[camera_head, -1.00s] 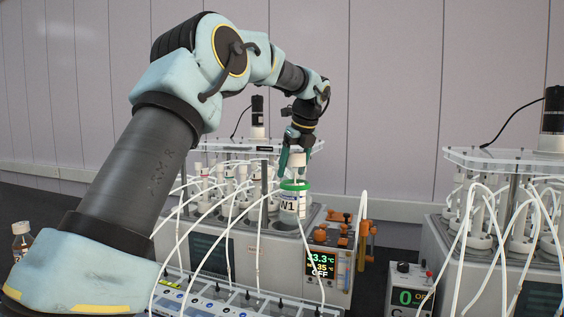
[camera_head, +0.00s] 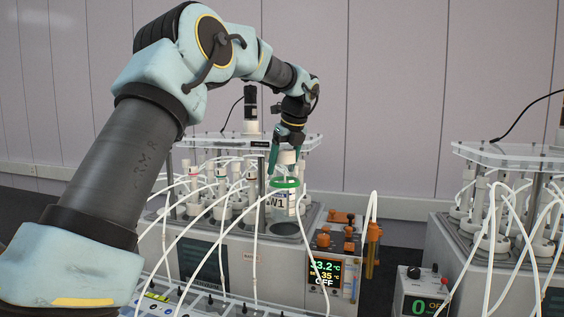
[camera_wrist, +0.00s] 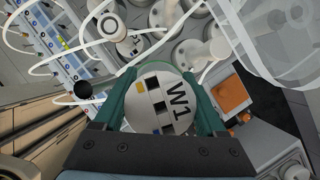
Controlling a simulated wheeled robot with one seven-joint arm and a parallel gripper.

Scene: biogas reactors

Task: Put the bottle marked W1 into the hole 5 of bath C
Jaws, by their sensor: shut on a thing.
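The bottle marked W1 (camera_head: 283,203) has a green band, a white label and a pale cap. My gripper (camera_head: 287,162) is shut on its top and holds it nearly upright above the front right part of the middle bath (camera_head: 265,262). In the wrist view the round cap marked W1 (camera_wrist: 160,103) sits between the two green fingers of my gripper (camera_wrist: 158,82). An open dark hole (camera_head: 286,229) in the bath top shows just below the bottle. I cannot read any hole number or letter on this bath.
Several capped bottles with white tubes (camera_head: 215,195) fill the bath left of my bottle. A clear plate with a motor (camera_head: 250,110) stands behind. Orange fittings (camera_head: 335,240) and a display (camera_head: 325,273) are at right. A second bath (camera_head: 465,250) stands further right.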

